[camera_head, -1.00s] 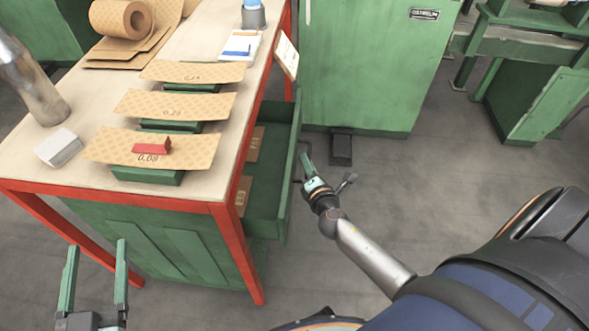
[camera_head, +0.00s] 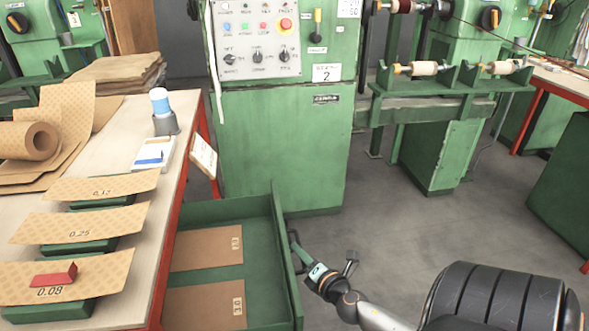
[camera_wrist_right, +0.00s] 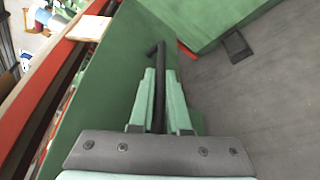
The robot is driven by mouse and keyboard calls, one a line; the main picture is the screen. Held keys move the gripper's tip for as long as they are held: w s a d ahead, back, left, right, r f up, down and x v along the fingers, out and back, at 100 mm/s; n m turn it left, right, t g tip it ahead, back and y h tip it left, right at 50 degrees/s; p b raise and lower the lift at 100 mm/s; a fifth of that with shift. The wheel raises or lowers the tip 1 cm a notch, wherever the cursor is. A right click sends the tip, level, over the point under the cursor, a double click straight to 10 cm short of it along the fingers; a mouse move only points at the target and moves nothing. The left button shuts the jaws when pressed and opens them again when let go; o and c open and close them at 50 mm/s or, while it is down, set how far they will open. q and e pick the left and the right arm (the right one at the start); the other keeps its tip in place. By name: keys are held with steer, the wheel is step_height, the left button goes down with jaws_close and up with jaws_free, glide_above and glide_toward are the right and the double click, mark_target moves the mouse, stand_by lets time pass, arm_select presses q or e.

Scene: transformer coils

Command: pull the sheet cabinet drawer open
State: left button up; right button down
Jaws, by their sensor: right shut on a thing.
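The green sheet cabinet drawer (camera_head: 283,237) stands pulled out from under the red-framed bench, with brown sheets (camera_head: 207,248) lying flat inside. Its dark bar handle (camera_wrist_right: 158,62) is on the outer face of the drawer front. My right gripper (camera_head: 302,257) is shut on the handle; in the right wrist view its two green fingers (camera_wrist_right: 159,98) lie on both sides of the bar. My left gripper is outside the head view now.
A green machine cabinet (camera_head: 283,150) stands behind the drawer. Grey floor (camera_head: 400,240) is clear to the right.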

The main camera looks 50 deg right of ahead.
steer(key=shift+d, duration=0.1)
steer(key=c, duration=0.9)
jaws_free()
steer(key=shift+s, duration=0.1)
steer(key=shift+s+a, duration=0.2)
steer(key=shift+s, duration=0.05)
arm_select(q)
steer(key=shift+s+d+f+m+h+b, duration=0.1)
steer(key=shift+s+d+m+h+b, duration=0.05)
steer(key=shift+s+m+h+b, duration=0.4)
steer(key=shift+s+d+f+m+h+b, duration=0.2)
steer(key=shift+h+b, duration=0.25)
steer(key=shift+b, duration=0.3)
arm_select(e)
steer(key=shift+r+v, duration=0.2)
steer(key=shift+v, duration=5.65)
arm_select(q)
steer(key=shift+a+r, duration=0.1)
